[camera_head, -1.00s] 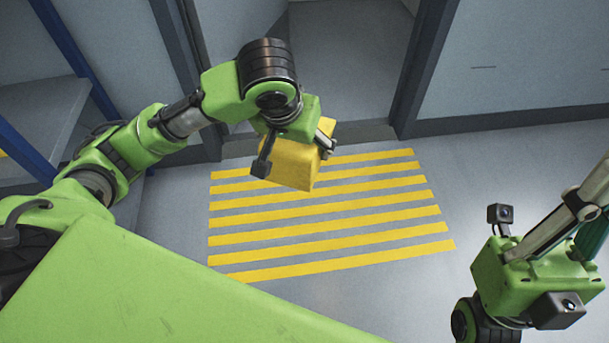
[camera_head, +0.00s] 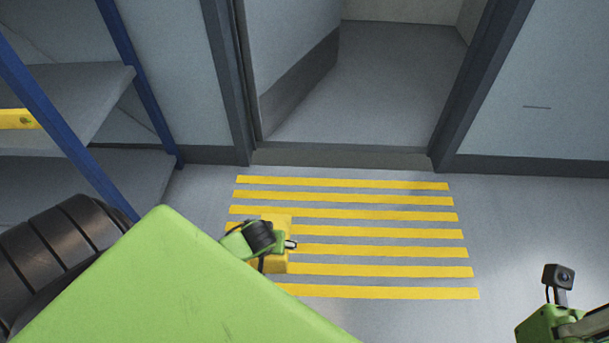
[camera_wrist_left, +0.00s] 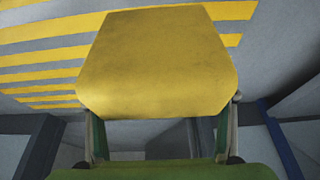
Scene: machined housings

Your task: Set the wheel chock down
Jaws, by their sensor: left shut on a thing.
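The wheel chock is a plain yellow block (camera_head: 276,221), seen low over the left part of the yellow-striped floor patch (camera_head: 390,233). My left gripper (camera_head: 268,246) is shut on it, and my own green body hides much of that arm in the head view. In the left wrist view the chock (camera_wrist_left: 158,62) fills the upper middle, between the two fingers, with the stripes behind it. I cannot tell whether the chock touches the floor. Of my right arm only the wrist and its small camera show at the bottom right; the fingers are out of view.
A doorway with a grey sill (camera_head: 340,157) and a partly open door (camera_head: 290,75) lies beyond the stripes. A blue-framed shelf (camera_head: 75,100) stands on the left, with a yellow item (camera_head: 18,119) on it. The floor right of the stripes is clear.

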